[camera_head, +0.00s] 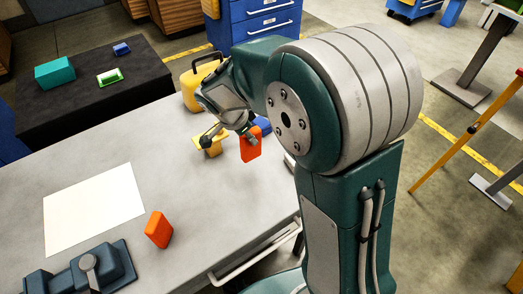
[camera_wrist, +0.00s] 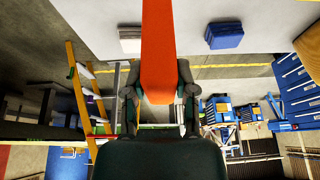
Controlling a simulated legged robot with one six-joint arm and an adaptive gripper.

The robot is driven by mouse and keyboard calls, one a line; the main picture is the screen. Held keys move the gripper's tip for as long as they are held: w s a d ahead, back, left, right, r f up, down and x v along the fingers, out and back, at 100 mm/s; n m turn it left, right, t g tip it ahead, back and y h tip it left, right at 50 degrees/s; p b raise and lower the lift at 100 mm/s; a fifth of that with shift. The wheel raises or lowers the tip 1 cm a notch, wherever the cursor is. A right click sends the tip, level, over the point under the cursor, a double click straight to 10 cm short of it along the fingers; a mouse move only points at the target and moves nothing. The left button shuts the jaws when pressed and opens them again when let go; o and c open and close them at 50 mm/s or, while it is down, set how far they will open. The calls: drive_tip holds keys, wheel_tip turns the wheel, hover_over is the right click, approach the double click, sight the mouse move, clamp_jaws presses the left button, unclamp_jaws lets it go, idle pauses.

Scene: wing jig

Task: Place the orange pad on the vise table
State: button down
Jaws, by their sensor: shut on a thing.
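My gripper (camera_head: 246,137) is shut on an orange pad (camera_head: 250,144), which hangs upright at the right part of the grey table (camera_head: 170,200). The pad fills the space between my two fingers in the wrist view (camera_wrist: 158,50). Whether its lower end touches the tabletop cannot be told. A second orange block (camera_head: 158,229) stands on the same table near its front edge, apart from my gripper. A dark blue vise (camera_head: 92,270) is at the table's lower left corner in the head view.
A white sheet (camera_head: 95,208) lies flat on the table. A yellow block (camera_head: 211,146) and a blue block (camera_head: 262,126) are close to my gripper; a yellow case (camera_head: 198,85) is behind. A dark table (camera_head: 90,100) holds green and blue blocks. The table middle is clear.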

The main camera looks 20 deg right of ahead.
sight(260, 143)
drive_tip(key=d+f, duration=0.2)
drive_tip(key=f, duration=0.1)
drive_tip(key=shift+s+d+f, duration=0.15)
drive_tip(key=shift+d+f, duration=0.15)
drive_tip(key=shift+d, duration=0.05)
drive_tip(key=shift+s+a+x, duration=0.1)
drive_tip(key=shift+a+x, duration=0.05)
drive_tip(key=shift+x, duration=0.75)
drive_tip(key=shift+s+a+x, duration=0.15)
drive_tip(key=shift+a+x, duration=0.05)
drive_tip(key=shift+x, duration=0.75)
drive_tip(key=shift+f, duration=0.2)
drive_tip(key=shift+c, duration=2.1)
unclamp_jaws()
